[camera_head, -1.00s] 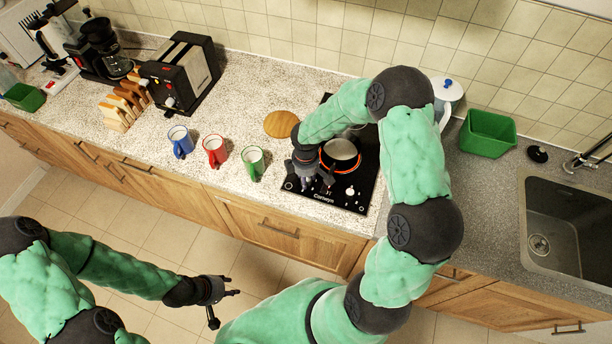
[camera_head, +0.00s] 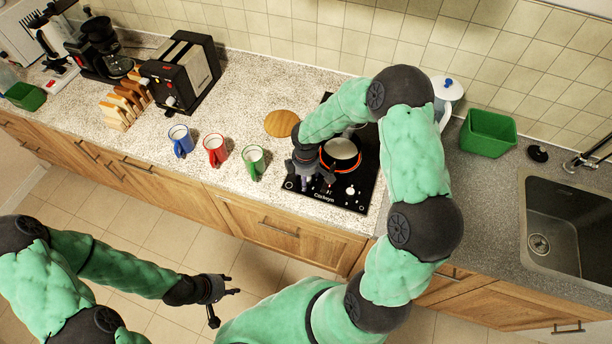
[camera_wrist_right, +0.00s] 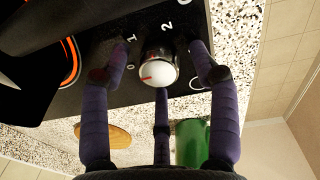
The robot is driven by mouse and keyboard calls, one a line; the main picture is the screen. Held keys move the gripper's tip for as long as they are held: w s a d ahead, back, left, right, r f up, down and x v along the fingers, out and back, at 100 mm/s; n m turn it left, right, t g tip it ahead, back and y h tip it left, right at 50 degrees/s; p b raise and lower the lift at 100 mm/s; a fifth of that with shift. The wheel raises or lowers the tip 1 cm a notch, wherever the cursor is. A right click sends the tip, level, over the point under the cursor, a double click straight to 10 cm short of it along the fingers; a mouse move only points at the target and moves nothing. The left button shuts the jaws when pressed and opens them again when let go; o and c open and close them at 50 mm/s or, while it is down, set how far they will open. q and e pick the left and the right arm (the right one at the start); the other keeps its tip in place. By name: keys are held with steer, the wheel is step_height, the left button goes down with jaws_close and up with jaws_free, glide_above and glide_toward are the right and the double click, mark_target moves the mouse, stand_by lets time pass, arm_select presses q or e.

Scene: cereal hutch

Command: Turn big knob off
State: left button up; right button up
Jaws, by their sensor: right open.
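The big knob (camera_wrist_right: 160,73) has a white top with a red mark and a dark, shiny side. It stands on the black hob (camera_head: 367,191). In the right wrist view the red mark points left, close to the printed 0; 1 and 2 are printed further around. My right gripper (camera_wrist_right: 160,75) is open, with its three fingers spread around the knob; I cannot tell if any touches it. My left gripper (camera_head: 227,305) is open and empty over the floor.
A pot with a glowing orange ring (camera_head: 340,154) stands on the hob close to my right gripper. A smaller white knob (camera_head: 350,191) is to the right. Green (camera_head: 253,162), red (camera_head: 215,150) and blue (camera_head: 181,140) mugs and a round wooden board (camera_head: 280,123) are to the left.

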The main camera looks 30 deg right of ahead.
steer(key=shift+r, duration=0.15)
step_height(320, 180, up, 12)
steer(key=shift+s+a, duration=0.2)
steer(key=shift+s, duration=0.05)
steer(key=shift+f, duration=0.2)
stand_by(0.5)
